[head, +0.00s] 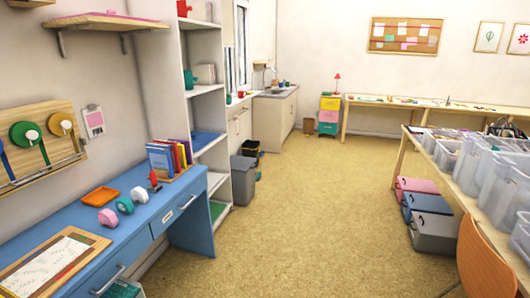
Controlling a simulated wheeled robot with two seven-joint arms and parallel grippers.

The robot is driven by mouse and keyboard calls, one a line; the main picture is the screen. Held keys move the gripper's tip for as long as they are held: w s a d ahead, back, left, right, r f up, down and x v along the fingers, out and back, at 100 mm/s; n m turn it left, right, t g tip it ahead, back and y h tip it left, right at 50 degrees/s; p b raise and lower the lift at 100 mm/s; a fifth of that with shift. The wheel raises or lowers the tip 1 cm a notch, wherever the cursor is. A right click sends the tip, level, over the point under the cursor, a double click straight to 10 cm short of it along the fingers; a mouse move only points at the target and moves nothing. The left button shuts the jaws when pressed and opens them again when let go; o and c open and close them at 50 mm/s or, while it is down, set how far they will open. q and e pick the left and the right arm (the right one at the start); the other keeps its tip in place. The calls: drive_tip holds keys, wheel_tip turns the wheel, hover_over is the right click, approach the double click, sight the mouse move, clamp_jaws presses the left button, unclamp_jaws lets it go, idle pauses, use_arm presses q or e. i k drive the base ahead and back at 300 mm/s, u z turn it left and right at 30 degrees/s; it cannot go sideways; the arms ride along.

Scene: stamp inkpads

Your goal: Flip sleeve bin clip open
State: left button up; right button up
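No bin in view is plainly marked as the sleeve bin. Lidded boxes in pink (416,184), blue (427,203) and grey (434,234) stand in a row on the floor at the right, by the long table. Each seems to have a small dark handle or clip on its front; whether any is open is too small to tell. Several clear plastic bins (497,190) stand on the table above, and their clips cannot be made out. Neither of my grippers is in view.
A blue desk (195,207) with tape rolls (125,205) and books stands at the left, beside a white shelf (211,130). An orange chair (484,260) is at the lower right, by the long table (462,181). The cork-coloured floor (300,220) between is clear.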

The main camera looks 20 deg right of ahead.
sight(468, 145)
drive_tip(key=z, duration=1.25)
drive_tip(key=i, duration=1.15)
drive_tip(key=z, duration=0.95)
drive_tip(key=k, duration=0.5)
drive_tip(key=u, duration=0.05)
